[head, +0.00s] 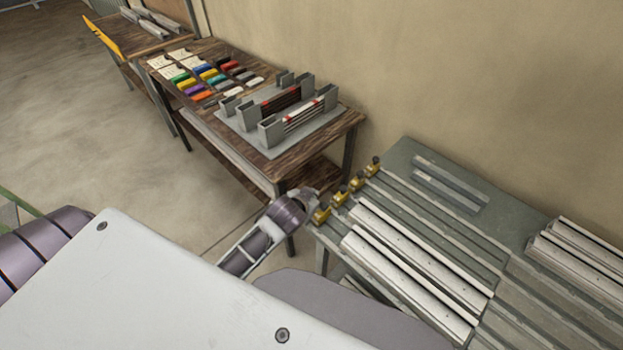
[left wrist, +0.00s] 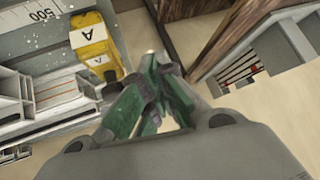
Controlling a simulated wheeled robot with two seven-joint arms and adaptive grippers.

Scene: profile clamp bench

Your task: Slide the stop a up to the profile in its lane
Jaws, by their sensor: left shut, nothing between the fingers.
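Stop a is the yellow block marked "A" (left wrist: 88,38) in the left wrist view. It appears to be the nearest of the yellow stops (head: 321,214) along the clamp bench's left edge in the head view. A pale slotted profile (head: 402,281) lies lengthwise on the bench, and its end shows below the stop in the left wrist view (left wrist: 50,105). I cannot tell the exact gap between them. My left gripper (head: 309,194) is at the bench edge beside the stop. Its green fingers (left wrist: 152,62) are shut and empty, right of the stop in the wrist view. My right gripper is out of view.
The grey clamp bench (head: 405,157) holds more yellow stops, rails and dark bars. More pale profiles (head: 585,250) lie at its right. A wooden table (head: 340,122) behind carries a grey rack and coloured pieces. Open floor lies between the benches.

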